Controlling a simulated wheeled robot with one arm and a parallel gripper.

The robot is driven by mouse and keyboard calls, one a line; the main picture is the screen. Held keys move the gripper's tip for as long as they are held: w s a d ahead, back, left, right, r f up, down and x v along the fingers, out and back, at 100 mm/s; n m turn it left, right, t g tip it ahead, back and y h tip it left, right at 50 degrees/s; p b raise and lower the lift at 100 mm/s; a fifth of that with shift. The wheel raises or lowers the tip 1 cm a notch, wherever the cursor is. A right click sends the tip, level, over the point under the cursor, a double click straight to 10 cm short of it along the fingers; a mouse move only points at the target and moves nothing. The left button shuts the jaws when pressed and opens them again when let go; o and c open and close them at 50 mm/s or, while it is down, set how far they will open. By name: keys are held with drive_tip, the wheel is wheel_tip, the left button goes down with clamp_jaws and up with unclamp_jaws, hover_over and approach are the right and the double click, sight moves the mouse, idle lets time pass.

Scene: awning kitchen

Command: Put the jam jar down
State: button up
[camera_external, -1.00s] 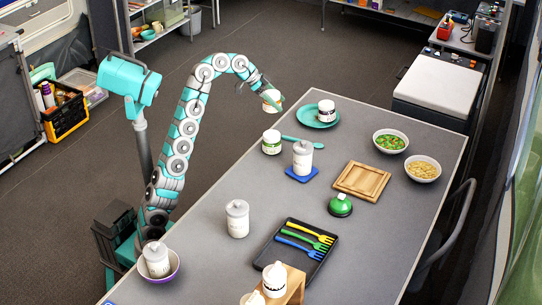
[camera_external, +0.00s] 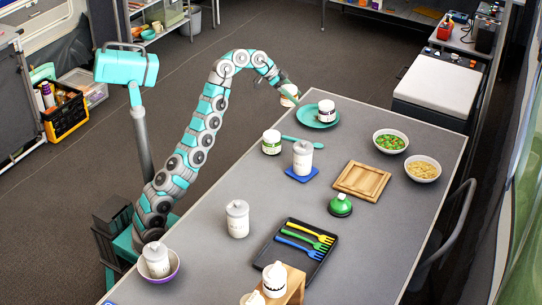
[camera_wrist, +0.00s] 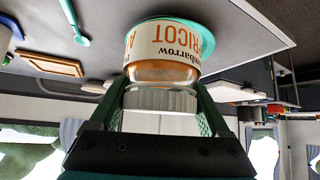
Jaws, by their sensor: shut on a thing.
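The jam jar (camera_wrist: 160,62) has a white label with "APRICOT" in orange and a pale lid. It appears upside down in the wrist view. My gripper (camera_wrist: 160,102) is shut on it, one finger on each side at the lid. In the external view the jar (camera_external: 289,96) hangs from my gripper (camera_external: 284,86) near the table's far left corner. It appears just outside the table edge there, and its height is hard to tell. A teal plate (camera_external: 308,121) with another white jar (camera_external: 327,110) on it is right of the held jar.
A white canister (camera_external: 303,157) stands on a blue mat. A wooden board (camera_external: 362,181), a green bell-like object (camera_external: 340,205) and two food bowls (camera_external: 391,141) occupy the right side.

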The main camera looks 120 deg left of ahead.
drive_tip(key=shift+w+a+f+p, duration=0.4)
drive_tip(key=shift+w+a+f, duration=0.25)
drive_tip(key=shift+a, duration=0.35)
drive_tip(key=shift+w+a+f+p, duration=0.35)
drive_tip(key=shift+w+a+f, duration=0.15)
drive_tip(key=shift+a+f, duration=0.35)
drive_tip(key=shift+w+a+f+p, duration=0.4)
drive_tip(key=shift+w+a+f, duration=0.2)
drive_tip(key=shift+a, duration=0.5)
drive_tip(key=shift+f+b, duration=0.4)
drive_tip(key=shift+b, duration=0.05)
drive_tip(key=shift+f, duration=0.2)
drive_tip(key=o, duration=1.5)
drive_tip(key=shift+r, duration=0.1)
